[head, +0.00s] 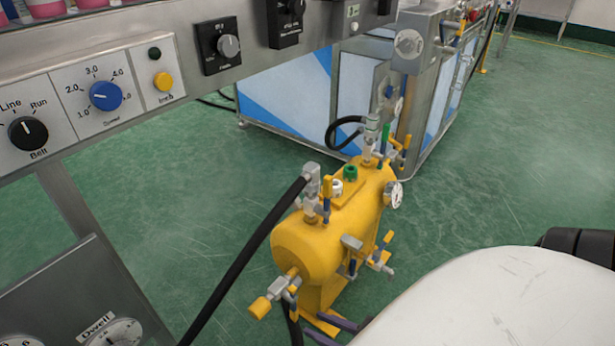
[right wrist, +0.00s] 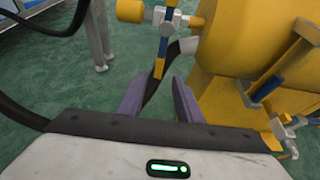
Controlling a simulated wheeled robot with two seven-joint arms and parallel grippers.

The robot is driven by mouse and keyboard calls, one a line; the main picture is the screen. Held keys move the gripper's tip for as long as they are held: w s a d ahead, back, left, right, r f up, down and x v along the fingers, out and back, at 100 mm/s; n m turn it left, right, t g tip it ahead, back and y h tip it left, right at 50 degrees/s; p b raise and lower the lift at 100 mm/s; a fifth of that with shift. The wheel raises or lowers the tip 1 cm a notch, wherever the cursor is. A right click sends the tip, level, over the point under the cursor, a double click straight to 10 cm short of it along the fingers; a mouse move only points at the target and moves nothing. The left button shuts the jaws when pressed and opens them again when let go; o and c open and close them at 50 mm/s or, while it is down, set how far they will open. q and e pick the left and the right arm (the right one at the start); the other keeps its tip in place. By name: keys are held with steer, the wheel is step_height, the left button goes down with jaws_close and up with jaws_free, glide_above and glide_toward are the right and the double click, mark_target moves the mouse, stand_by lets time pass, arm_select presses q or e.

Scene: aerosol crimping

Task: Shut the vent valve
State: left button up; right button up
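A yellow tank (head: 300,245) on the green floor carries several small valves with blue and yellow levers. I cannot tell by label which is the vent valve. A valve (head: 285,284) with a yellow end cap (head: 260,307) sticks out of the tank's near end. In the right wrist view this valve (right wrist: 167,17) is ahead of my right gripper (right wrist: 158,98), its blue and yellow lever (right wrist: 163,45) hanging toward the gap between the fingers. The purple fingers are apart with nothing gripped; the gripper also shows in the head view (head: 332,331). My left gripper is out of view.
A black hose (head: 245,260) runs down left of the tank. A pressure gauge (head: 395,195) sits on its right side. A control panel (head: 90,90) with knobs overhangs the left. A steel machine (head: 365,85) stands behind. Open green floor lies to the right.

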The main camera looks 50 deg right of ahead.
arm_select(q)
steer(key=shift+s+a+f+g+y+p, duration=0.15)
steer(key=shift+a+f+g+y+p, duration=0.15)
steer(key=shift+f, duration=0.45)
arm_select(e)
steer(key=v, duration=0.4)
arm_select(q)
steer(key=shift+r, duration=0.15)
